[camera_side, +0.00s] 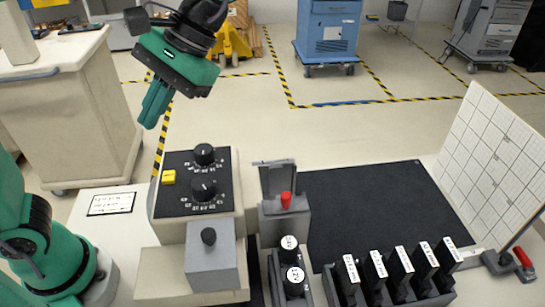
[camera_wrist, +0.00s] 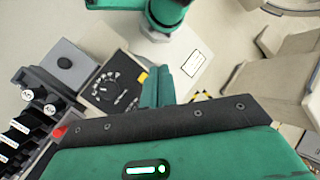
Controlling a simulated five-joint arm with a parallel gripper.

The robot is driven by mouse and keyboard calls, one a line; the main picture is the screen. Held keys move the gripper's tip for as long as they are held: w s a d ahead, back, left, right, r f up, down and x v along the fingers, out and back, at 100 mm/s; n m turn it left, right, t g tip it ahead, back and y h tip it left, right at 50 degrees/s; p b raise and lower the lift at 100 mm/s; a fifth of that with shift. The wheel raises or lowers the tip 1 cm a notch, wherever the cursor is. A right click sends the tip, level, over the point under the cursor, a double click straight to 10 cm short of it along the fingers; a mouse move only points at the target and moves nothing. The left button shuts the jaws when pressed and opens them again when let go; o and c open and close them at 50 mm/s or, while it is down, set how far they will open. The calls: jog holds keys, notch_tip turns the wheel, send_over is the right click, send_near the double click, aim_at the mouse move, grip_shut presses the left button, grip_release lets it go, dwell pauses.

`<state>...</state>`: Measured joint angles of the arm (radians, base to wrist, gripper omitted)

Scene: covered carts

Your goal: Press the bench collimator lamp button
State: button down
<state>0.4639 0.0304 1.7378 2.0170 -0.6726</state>
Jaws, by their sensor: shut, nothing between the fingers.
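A black panel with two dials (camera_side: 204,190) sits on a beige box at left centre; it also shows in the wrist view (camera_wrist: 108,95). A small yellow square button (camera_side: 168,177) is at the panel's left edge; in the wrist view it (camera_wrist: 142,78) lies beside my fingers, partly hidden. A red button or knob (camera_side: 286,200) stands on a grey box with a raised cover (camera_side: 277,178). I cannot read which one is the collimator lamp button. My gripper (camera_side: 151,118) is shut and empty, in the air above the panel's far left, touching nothing.
A grey box with a black knob (camera_side: 211,265) stands in front of the panel. Several labelled black blocks (camera_side: 400,270) stand in a rack at front right. A white gridded board (camera_side: 490,165) stands at right. The black mat (camera_side: 365,205) is clear. A label card (camera_side: 111,204) lies left.

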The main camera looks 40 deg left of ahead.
aim_at(172, 173)
jog(key=shift+f, duration=0.1)
dwell(0.4)
jog(key=shift+f, duration=4.3)
jog(key=shift+a+f, duration=0.1)
jog(key=shift+f, duration=0.7)
jog(key=shift+r, duration=0.8)
jog(key=shift+r, duration=2.5)
